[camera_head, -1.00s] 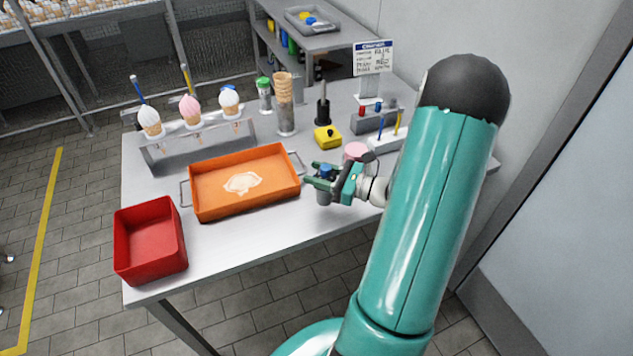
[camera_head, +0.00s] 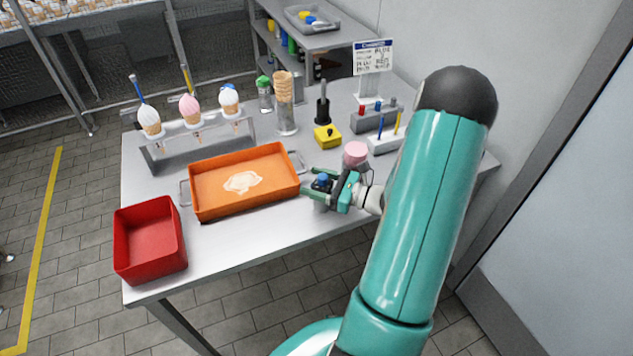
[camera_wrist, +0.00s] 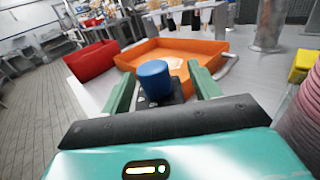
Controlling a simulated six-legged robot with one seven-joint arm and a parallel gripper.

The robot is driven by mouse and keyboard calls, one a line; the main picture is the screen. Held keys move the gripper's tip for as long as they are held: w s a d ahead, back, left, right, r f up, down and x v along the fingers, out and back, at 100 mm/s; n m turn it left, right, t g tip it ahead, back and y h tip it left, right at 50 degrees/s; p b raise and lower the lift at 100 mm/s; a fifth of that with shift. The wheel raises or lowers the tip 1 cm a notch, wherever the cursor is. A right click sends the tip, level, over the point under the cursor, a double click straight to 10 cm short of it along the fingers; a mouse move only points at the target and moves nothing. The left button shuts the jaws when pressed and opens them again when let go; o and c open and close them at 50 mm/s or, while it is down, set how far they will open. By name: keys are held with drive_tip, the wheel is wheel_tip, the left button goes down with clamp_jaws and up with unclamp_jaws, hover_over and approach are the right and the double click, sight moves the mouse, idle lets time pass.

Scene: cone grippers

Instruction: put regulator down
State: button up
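The regulator, with a blue knob (camera_head: 323,179) and a dark base, is at the table's front edge side, just right of the orange tray. In the wrist view its blue knob (camera_wrist: 155,79) stands upright between my fingers, with the dark base below. My gripper (camera_head: 315,182) is low over the table, its green fingers spread on both sides of the regulator. In the wrist view my gripper (camera_wrist: 163,85) shows gaps between the fingers and the knob. The regulator seems to rest on the table, but its underside is hidden.
The orange tray (camera_head: 205,208) with a pale patch lies close to the left of my gripper. A red bin (camera_head: 150,243) stands at the front left. A pink round thing (camera_head: 355,154) and a yellow box (camera_head: 327,136) are behind my gripper. A cone rack (camera_head: 160,155) stands at the back left.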

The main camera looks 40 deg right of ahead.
drive_tip(key=shift+r, duration=0.15)
drive_tip(key=shift+s+d, duration=0.15)
drive_tip(key=shift+s, duration=0.1)
drive_tip(key=v, duration=1.1)
drive_tip(key=shift+s, duration=0.25)
drive_tip(key=shift+r, duration=0.1)
